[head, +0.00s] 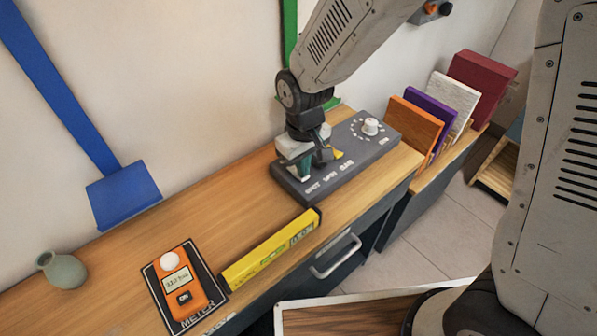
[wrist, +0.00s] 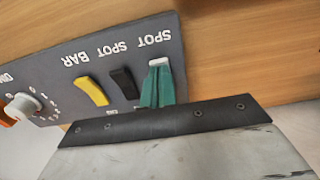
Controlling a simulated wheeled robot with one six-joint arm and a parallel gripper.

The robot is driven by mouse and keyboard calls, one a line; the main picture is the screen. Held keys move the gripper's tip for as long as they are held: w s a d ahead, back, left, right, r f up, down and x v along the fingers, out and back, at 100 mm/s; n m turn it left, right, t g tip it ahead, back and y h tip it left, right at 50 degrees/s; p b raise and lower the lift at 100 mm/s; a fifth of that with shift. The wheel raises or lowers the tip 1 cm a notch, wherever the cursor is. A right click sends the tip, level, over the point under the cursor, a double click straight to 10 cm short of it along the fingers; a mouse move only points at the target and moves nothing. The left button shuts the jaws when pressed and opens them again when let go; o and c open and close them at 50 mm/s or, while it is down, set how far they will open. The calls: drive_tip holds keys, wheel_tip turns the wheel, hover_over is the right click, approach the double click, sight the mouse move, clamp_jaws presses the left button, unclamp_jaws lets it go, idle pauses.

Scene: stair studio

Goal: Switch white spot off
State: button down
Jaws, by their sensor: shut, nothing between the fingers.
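A grey control panel (head: 355,163) lies on the wooden bench, and its labelled face shows in the wrist view (wrist: 150,30). The white spot switch (wrist: 158,61) is at the end of the switch row, by a SPOT label. Only its white end shows; my green fingertips cover the rest. My gripper (wrist: 157,80) is shut and empty, right at this switch; whether it touches cannot be told. In the head view my gripper (head: 303,168) is over the panel's near-left end and hides most of the switches.
A black switch (wrist: 125,82) and a yellow switch (wrist: 93,91) sit beside the white one. A white dial knob (head: 371,126) is at the panel's far end. A yellow level (head: 270,250), an orange meter (head: 180,283) and a vase (head: 62,270) lie leftward.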

drive_tip(key=shift+f, duration=0.25)
drive_tip(key=shift+r, duration=3.55)
drive_tip(key=s+d+r+m, duration=0.3)
drive_tip(key=s+d+r, duration=0.4)
drive_tip(key=s+d, duration=0.2)
drive_tip(key=s+d+r+m+t, duration=0.1)
drive_tip(key=s+d+r+m, duration=0.2)
drive_tip(key=s+d+r, duration=0.4)
drive_tip(key=s+d, duration=0.3)
drive_tip(key=d, duration=0.2)
drive_tip(key=shift+s+r+m, duration=0.25)
drive_tip(key=shift+r+m, duration=0.15)
